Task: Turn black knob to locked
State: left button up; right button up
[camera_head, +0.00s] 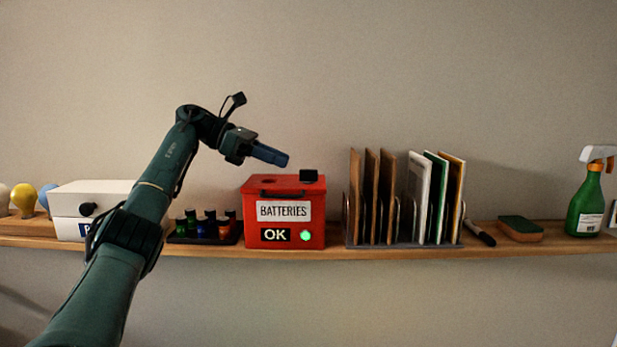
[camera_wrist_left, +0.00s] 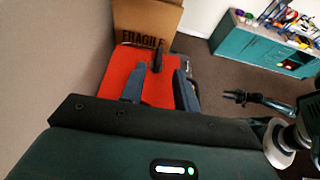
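A black knob (camera_head: 88,209) is on the front of the white box (camera_head: 112,187) at the left of the shelf. Another black block-like part (camera_head: 308,176) stands on the top right of the red BATTERIES box (camera_head: 285,185); in the left wrist view a dark upright part (camera_wrist_left: 157,60) shows over a red surface (camera_wrist_left: 122,66). My left gripper (camera_head: 270,155) is in the air above the red box, apart from it. In the left wrist view its two fingers (camera_wrist_left: 159,88) are spread with nothing between them. My right gripper (camera_wrist_left: 233,97) shows small and dark there; its opening is unclear.
The red box shows an OK label and a lit green lamp (camera_head: 306,237). A marker, sponge (camera_head: 520,229) and green spray bottle (camera_head: 587,205) stand farther right.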

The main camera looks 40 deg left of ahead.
aim_at(308, 171)
pick_arm(q)
jog(key=x, duration=0.7)
jog(key=shift+w+d, duration=0.25)
jog(key=shift+c, duration=0.3)
grip_shut()
